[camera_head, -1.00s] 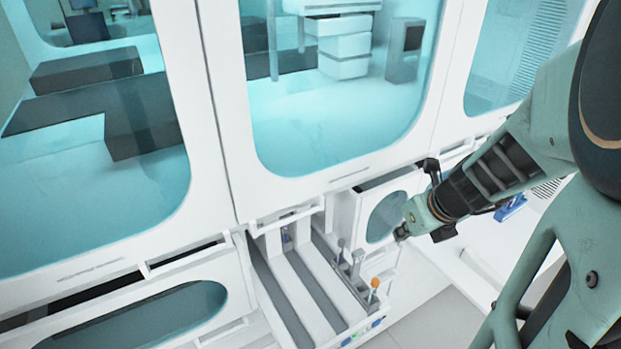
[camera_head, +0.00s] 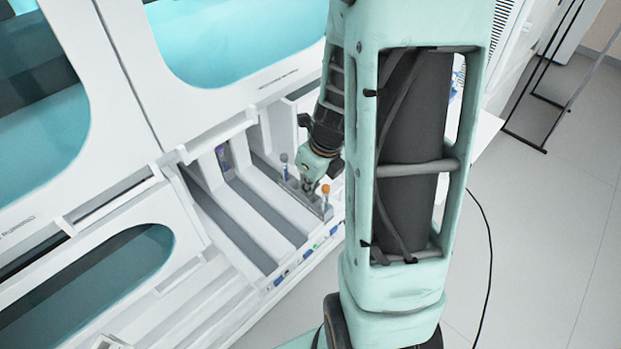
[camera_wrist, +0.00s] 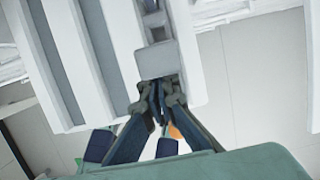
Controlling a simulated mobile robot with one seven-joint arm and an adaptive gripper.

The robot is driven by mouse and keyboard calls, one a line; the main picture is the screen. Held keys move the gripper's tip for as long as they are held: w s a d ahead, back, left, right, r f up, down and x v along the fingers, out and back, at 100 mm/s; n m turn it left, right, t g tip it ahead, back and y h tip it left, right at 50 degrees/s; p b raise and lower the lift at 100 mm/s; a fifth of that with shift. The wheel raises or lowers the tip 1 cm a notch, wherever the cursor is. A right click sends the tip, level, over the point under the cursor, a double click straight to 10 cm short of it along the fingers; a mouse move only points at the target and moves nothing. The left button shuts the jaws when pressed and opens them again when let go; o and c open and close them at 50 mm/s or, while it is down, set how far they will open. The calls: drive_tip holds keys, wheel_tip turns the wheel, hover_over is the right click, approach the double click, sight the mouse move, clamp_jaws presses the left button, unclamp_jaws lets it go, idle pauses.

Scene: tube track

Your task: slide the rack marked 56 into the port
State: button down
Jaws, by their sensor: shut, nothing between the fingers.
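A narrow grey rack (camera_head: 291,180) sits in the right-hand lane of the white tray. One tube with a blue cap (camera_head: 284,158) and one with an orange cap (camera_head: 326,189) stand at it. No number can be read on it. My gripper (camera_head: 311,188) points down between these two tubes. In the wrist view, my gripper (camera_wrist: 160,92) is shut and empty, with its tips at the edge of a grey block (camera_wrist: 157,60) on the rack line. I cannot tell if they touch. Part of the orange cap shows behind the fingers. The port is not clearly visible.
The white tray has several parallel grey lanes (camera_head: 238,217); the middle ones look empty. A purple-capped tube (camera_head: 221,152) stands at the back of a left lane. White cabinet walls with teal windows (camera_head: 235,40) rise behind. Open floor (camera_head: 540,230) lies to the right.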

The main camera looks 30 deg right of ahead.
drive_tip(key=shift+x, duration=0.75)
drive_tip(key=shift+w+r, duration=0.1)
drive_tip(key=shift+w, duration=0.05)
